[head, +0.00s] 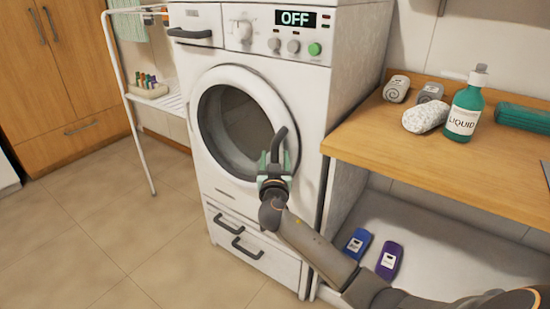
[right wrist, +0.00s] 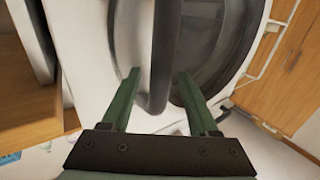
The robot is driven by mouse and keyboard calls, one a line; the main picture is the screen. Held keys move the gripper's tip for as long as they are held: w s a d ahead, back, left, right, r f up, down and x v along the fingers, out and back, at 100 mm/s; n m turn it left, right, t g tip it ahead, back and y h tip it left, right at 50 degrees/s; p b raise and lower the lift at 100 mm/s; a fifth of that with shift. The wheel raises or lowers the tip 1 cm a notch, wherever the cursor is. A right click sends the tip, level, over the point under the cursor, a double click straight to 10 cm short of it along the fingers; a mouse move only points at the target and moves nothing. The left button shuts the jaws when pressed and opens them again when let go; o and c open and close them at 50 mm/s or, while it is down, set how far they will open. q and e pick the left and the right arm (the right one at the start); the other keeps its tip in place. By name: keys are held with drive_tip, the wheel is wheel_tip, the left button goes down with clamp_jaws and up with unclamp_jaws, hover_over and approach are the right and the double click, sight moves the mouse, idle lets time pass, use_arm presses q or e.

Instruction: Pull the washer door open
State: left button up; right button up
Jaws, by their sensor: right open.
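The white washer (head: 320,115) stands in the middle of the head view, with OFF on its display. Its round door (head: 213,85) looks closed, with a dark glass window. The dark curved door handle (head: 280,140) is on the door's right side. My right gripper (head: 277,162) is at the handle and open. In the right wrist view the handle (right wrist: 160,60) runs down between the two green fingers of the gripper (right wrist: 160,92), with gaps visible on both sides. My left gripper is not in view.
A wooden counter (head: 400,150) to the right holds rolled towels and a green liquid bottle (head: 465,105). Blue and purple packets lie on the shelf below. A white drying rack (head: 140,130) stands left of the washer. Floor (head: 120,240) in front is clear.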

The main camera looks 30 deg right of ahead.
drive_tip(key=shift+w+d, duration=0.2)
drive_tip(key=shift+w, duration=0.1)
drive_tip(key=shift+c, duration=0.2)
clamp_jaws()
idle(1.2)
